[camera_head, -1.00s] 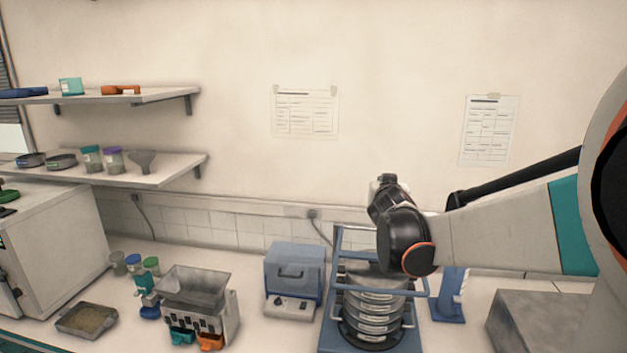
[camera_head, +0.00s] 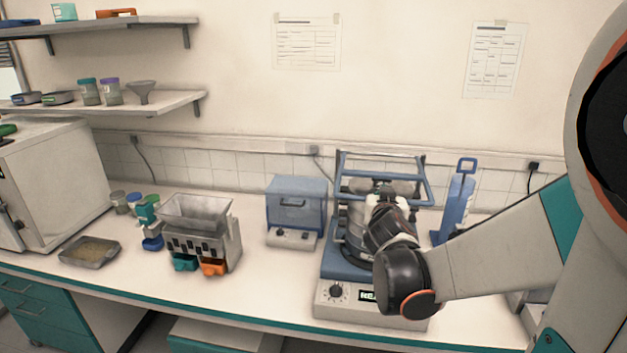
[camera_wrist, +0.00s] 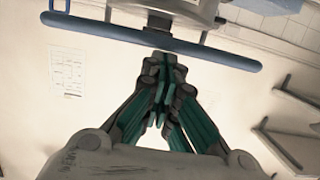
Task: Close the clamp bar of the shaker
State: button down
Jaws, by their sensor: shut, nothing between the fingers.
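The shaker (camera_head: 333,299) stands on the bench, with a blue frame and a stack of round metal sieves (camera_head: 356,222). Its blue clamp bar (camera_head: 416,203) sticks out at the top, in front of the stack, and looks raised. In the wrist view the bar (camera_wrist: 215,55) runs across the top of the picture, just beyond my fingertips. My gripper (camera_wrist: 160,70) is shut and empty, its fingers close to the bar; I cannot tell whether they touch. In the head view my wrist hides part of the sieves and the shaker's front.
A metal hopper device (camera_head: 203,228) and a tray (camera_head: 89,253) are farther left. Bench front between hopper and shaker is clear.

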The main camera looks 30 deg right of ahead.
jog(key=shift+f+b, duration=0.6)
jog(key=shift+f, duration=0.6)
jog(key=s+a+f+p, duration=0.2)
jog(key=s+a+f, duration=0.1)
jog(key=s+a, duration=0.1)
jog(key=shift+s+a+f, duration=0.2)
jog(key=shift+s+f, duration=0.2)
jog(key=shift+s, duration=0.5)
jog(key=shift+a, duration=0.1)
